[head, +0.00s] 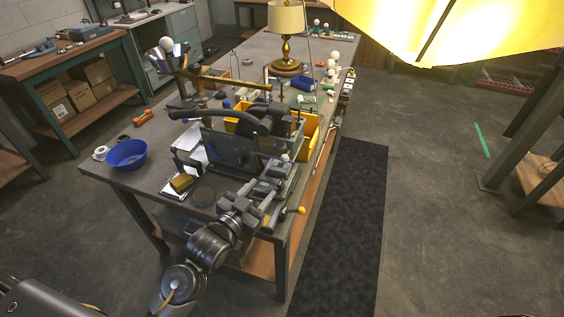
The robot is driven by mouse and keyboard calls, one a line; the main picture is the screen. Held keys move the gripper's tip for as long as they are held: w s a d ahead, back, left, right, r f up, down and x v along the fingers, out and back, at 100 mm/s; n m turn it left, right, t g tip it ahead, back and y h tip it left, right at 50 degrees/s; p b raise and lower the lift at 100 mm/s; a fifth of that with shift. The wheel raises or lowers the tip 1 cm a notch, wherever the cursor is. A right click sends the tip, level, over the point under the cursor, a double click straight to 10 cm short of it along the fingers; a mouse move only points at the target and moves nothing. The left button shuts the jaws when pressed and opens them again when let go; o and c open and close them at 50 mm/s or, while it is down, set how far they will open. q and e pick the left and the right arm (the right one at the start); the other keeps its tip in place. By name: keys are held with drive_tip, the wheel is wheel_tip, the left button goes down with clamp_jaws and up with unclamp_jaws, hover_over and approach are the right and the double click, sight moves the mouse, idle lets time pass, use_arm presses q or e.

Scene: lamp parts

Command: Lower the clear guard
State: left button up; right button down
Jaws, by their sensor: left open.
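My left arm reaches up from the bottom left to a dark machine (262,118) with a curved black handle on the workbench. My left gripper (272,182) is open at the machine's near side. I see nothing held between its fingers. Whether it touches the machine is unclear. A thin, faintly green see-through panel (309,98), which may be the clear guard, stands upright farther back, near the brass lamp. The gripper is well short of it. A dark flat panel (232,150) stands on the machine's near side. My right gripper is not in view.
The workbench (120,180) also holds a blue bowl (126,154), a yellow bin (308,135), a brass lamp (287,55) with a cream shade, and several white bulbs. A large bright yellow shade fills the top right. The dark floor mat (345,220) is clear.

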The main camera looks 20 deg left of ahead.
sight(282, 161)
use_arm(q)
drive_tip(key=shift+t, duration=0.4)
drive_tip(key=p+x, duration=0.1)
drive_tip(key=x, duration=0.2)
drive_tip(key=r+p+x, duration=0.1)
drive_tip(key=x, duration=0.2)
drive_tip(key=p+x, duration=0.1)
drive_tip(key=x, duration=0.3)
drive_tip(key=shift+s+d+r, duration=0.1)
drive_tip(key=shift+d+r, duration=0.1)
drive_tip(key=shift+r, duration=0.2)
drive_tip(key=shift+x, duration=0.75)
drive_tip(key=shift+f, duration=0.1)
clamp_jaws()
